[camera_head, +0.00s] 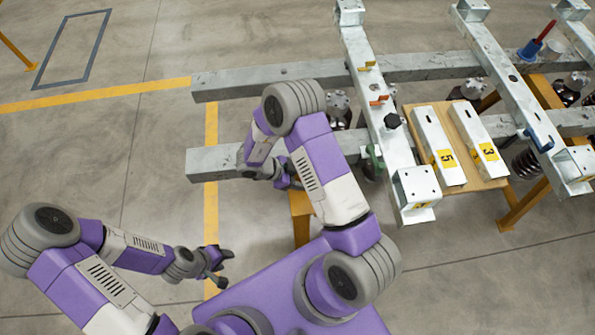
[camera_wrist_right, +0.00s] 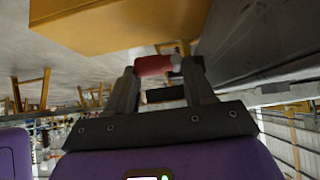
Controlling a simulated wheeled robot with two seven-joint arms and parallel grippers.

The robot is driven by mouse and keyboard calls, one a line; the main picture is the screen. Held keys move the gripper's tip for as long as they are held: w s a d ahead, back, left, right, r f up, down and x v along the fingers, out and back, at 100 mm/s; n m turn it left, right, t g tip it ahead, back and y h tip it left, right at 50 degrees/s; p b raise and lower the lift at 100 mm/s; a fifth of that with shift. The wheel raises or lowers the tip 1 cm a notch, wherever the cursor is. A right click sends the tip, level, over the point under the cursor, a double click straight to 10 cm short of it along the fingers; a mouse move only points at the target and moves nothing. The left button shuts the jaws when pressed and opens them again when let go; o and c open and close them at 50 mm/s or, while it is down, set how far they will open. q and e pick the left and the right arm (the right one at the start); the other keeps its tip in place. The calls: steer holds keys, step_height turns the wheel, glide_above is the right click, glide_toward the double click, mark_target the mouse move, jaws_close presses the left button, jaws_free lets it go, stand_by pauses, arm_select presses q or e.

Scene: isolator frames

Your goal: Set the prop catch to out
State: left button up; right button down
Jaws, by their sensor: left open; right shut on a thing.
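In the right wrist view, my right gripper (camera_wrist_right: 165,72) is shut on a red handle (camera_wrist_right: 152,66) with a pale end, close to a grey beam. In the head view its wrist is low beside the galvanised frame, and its fingers are mostly hidden by my own arm. My left gripper (camera_head: 226,268) is open and empty above the floor at lower left, well apart from the frame.
A wooden board (camera_head: 462,118) bears two white blocks, marked 5 (camera_head: 438,148) and 3 (camera_head: 478,140). Long rails (camera_head: 235,84) jut left from the frame. The floor at left is clear.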

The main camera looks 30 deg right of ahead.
steer(key=shift+s+a, duration=0.3)
steer(key=shift+s, duration=0.05)
steer(key=shift+a+f, duration=0.1)
steer(key=shift+f, duration=0.05)
steer(key=c, duration=0.6)
jaws_free()
steer(key=shift+a, duration=0.1)
steer(key=shift+w, duration=0.1)
steer(key=shift+w+a+r, duration=0.1)
steer(key=shift+w+r, duration=0.1)
steer(key=shift+r, duration=0.35)
steer(key=p+v, duration=0.2)
steer(key=v, duration=0.4)
steer(key=shift+a, duration=0.25)
steer(key=shift+w+r, duration=0.1)
steer(key=shift+r, duration=0.1)
